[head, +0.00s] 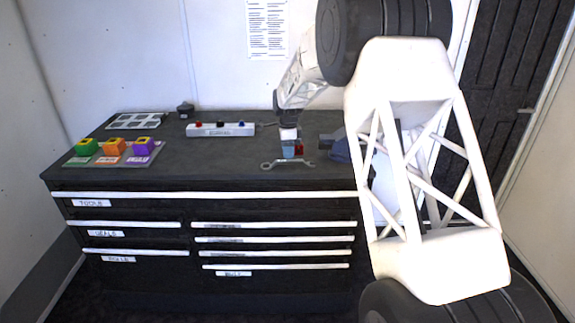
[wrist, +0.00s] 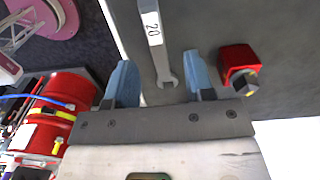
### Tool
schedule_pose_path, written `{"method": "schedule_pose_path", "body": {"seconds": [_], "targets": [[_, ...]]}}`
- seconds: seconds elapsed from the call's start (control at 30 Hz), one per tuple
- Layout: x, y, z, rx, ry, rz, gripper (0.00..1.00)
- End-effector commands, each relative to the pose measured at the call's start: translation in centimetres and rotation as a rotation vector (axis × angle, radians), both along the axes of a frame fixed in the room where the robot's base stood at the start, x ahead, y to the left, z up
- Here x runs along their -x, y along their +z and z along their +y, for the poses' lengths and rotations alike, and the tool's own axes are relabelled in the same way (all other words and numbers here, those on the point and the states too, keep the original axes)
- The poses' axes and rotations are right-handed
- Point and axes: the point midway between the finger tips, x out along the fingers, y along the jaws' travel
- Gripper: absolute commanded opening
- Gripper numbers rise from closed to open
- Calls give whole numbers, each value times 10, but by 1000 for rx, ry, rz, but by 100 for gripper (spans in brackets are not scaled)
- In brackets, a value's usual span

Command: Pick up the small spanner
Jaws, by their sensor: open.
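A grey metal spanner (head: 287,162) lies near the front edge of the cabinet top, with a ring at its left end. In the wrist view the spanner (wrist: 153,32) has a white label reading 20, and its open-jawed end points towards my gripper. I cannot tell its size against other spanners. My gripper (wrist: 160,80) is open, with one blue finger on each side of the spanner's jawed end and gaps on both sides. In the head view my gripper (head: 290,148) is pointed down just behind the spanner. Its height above the top is hard to tell.
A dark blue-grey device (head: 338,149) is to the right. A white button box (head: 220,130) and a tray of coloured blocks (head: 112,160) lie left. The cabinet top (head: 205,165) between is clear.

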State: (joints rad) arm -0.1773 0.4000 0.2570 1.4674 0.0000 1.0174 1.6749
Motion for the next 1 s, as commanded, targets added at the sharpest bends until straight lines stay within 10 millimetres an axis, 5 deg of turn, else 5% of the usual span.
{"method": "schedule_pose_path", "body": {"seconds": [0.27,0.7,1.0], "targets": [[1,-7,0,0,0,1,49],[3,-49,1,0,0,1,49],[3,-52,1,0,0,0,49]]}}
